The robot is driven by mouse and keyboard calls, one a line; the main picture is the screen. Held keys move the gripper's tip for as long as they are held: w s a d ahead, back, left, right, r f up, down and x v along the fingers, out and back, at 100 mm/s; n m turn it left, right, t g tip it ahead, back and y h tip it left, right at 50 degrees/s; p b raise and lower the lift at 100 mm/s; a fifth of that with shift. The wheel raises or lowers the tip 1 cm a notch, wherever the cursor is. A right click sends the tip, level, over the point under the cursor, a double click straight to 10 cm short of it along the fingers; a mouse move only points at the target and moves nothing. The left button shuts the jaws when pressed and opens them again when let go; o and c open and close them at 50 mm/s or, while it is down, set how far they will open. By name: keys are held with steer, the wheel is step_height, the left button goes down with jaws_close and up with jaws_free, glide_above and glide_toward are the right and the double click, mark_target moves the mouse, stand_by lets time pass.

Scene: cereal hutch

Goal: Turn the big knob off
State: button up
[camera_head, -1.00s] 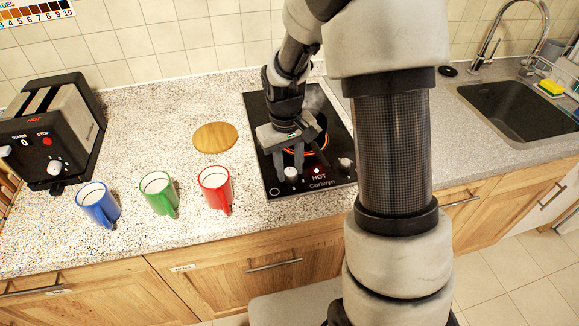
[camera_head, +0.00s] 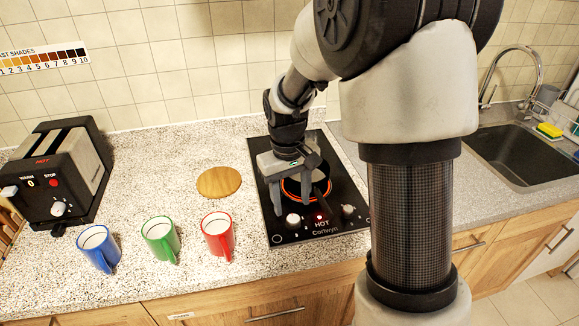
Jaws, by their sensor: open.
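The black hob (camera_head: 340,226) has a ring (camera_head: 293,190) glowing orange and a red light by the word HOT. Two pale knobs sit on its front edge: a left knob (camera_head: 293,220) and a right knob (camera_head: 348,210). The left one looks slightly bigger, but I cannot be sure. My gripper (camera_head: 292,203) points down over the front of the hob, open, with its fingers apart behind the left knob. I cannot tell its height above the glass. My gripper and a dark handle-like shape partly hide the ring.
Blue (camera_head: 98,248), green (camera_head: 160,240) and red (camera_head: 217,236) mugs stand left of the hob. A round wooden board (camera_head: 219,182) lies behind the red mug. A black toaster (camera_head: 62,175) with a pale knob stands far left. A sink (camera_head: 525,155) is at right.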

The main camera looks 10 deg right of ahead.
mark_target(289, 219)
step_height(289, 219, up, 12)
steer(key=shift+a+p, duration=0.35)
steer(key=shift+p, duration=0.05)
steer(key=shift+s, duration=0.1)
